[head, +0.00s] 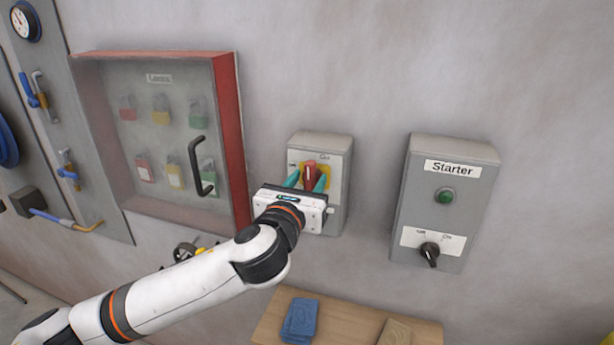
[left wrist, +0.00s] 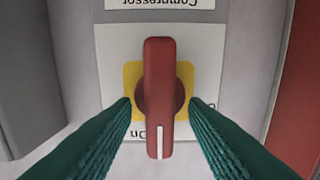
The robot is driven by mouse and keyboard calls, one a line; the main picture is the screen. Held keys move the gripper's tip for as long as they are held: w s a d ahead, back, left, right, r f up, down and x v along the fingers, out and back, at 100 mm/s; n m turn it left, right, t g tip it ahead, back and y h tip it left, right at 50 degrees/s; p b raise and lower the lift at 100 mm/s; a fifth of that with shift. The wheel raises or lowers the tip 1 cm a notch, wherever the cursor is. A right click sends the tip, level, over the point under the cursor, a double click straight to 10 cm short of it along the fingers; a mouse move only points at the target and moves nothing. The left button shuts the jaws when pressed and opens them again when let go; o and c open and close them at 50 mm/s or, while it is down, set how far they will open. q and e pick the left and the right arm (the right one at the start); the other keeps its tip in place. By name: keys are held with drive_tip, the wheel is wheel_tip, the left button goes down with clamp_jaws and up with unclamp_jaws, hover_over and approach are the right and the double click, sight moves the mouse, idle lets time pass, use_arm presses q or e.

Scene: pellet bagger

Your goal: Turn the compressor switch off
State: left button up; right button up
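The compressor switch is a red handle (head: 311,171) on a yellow plate, on a grey wall box (head: 334,195). In the left wrist view, which shows it upside down, the red handle (left wrist: 159,75) stands upright and its white mark points at the "On" label (left wrist: 152,134). A "Compressor" label (left wrist: 160,4) shows at the top edge. My left gripper (head: 307,181) is at the switch, its green fingers open on either side of the handle. Gaps show between the fingers and the handle. The gripper body hides the lower part of the box. My right gripper is not in view.
A red-framed lock cabinet (head: 228,110) with a black handle hangs close to the left. A grey Starter box (head: 452,205) with a green button and black knob is to the right. Below is a wooden surface (head: 350,325) with blue cloths. Wall between the boxes is bare.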

use_arm(q)
drive_tip(key=shift+w, duration=0.1)
drive_tip(key=c, duration=0.6)
drive_tip(key=shift+n, duration=0.4)
drive_tip(key=n, duration=0.2)
drive_tip(key=shift+n, duration=0.4)
drive_tip(key=n, duration=0.3)
drive_tip(key=shift+a+f+n, duration=0.1)
drive_tip(key=shift+a+n, duration=0.1)
drive_tip(key=shift+n, duration=0.2)
drive_tip(key=n, duration=0.5)
drive_tip(key=shift+w+a+f+p, duration=0.1)
drive_tip(key=shift+f+p, duration=0.05)
drive_tip(key=shift+p, duration=0.15)
drive_tip(key=n, duration=0.5)
drive_tip(key=shift+f, duration=0.2)
drive_tip(key=shift+n, duration=0.4)
